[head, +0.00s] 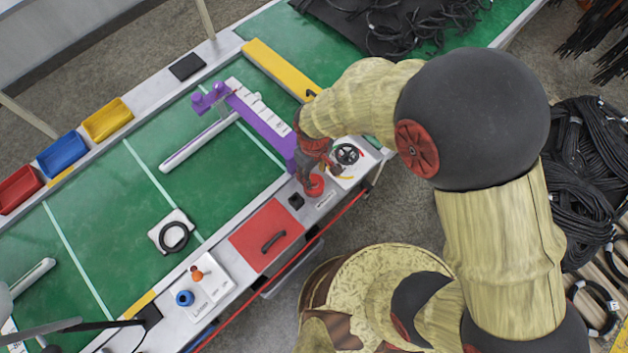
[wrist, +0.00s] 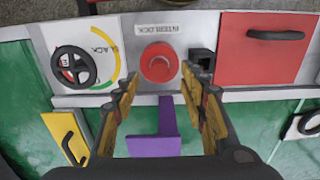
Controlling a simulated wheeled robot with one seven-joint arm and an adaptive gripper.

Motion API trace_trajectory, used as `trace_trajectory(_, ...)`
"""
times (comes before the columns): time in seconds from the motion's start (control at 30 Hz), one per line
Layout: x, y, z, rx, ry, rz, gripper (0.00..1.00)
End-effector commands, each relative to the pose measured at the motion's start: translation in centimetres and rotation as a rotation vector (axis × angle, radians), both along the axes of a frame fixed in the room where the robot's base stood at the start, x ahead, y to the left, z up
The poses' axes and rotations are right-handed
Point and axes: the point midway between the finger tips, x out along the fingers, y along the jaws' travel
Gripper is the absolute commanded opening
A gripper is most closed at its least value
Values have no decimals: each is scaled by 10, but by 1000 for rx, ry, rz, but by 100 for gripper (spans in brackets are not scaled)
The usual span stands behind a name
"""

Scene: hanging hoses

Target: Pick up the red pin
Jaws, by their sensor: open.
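The red pin (wrist: 160,62) is a round red knob on a pale panel, below an upside-down label that seems to read INTERLOCK. It also shows in the head view (head: 313,186), just beyond the end of my arm. My gripper (wrist: 158,82) is open and empty. Its fingers stand apart on either side of the view, with the red pin beyond and between their tips. In the head view my gripper (head: 315,158) is partly hidden by my own arm.
A black handwheel (wrist: 77,66) with a coloured slack scale is left of the pin. A small black block (wrist: 203,58) and a red panel (wrist: 262,48) with a black handle are right. A purple bracket (wrist: 153,145) lies below the pin. A blue knob (head: 184,298) stands farther off.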

Motion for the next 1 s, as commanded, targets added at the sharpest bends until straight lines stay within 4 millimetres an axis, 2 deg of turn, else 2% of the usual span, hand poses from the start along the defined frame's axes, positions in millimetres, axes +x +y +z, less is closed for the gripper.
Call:
trace_trajectory(0.1,1,0,-21,-2,1,0,43)
trace_trajectory(0.2,1,0,-33,-1,1,0,43)
trace_trajectory(0.47,1,0,-35,1,-1,0,43)
trace_trajectory(1.0,1,0,-35,0,0,0,12)
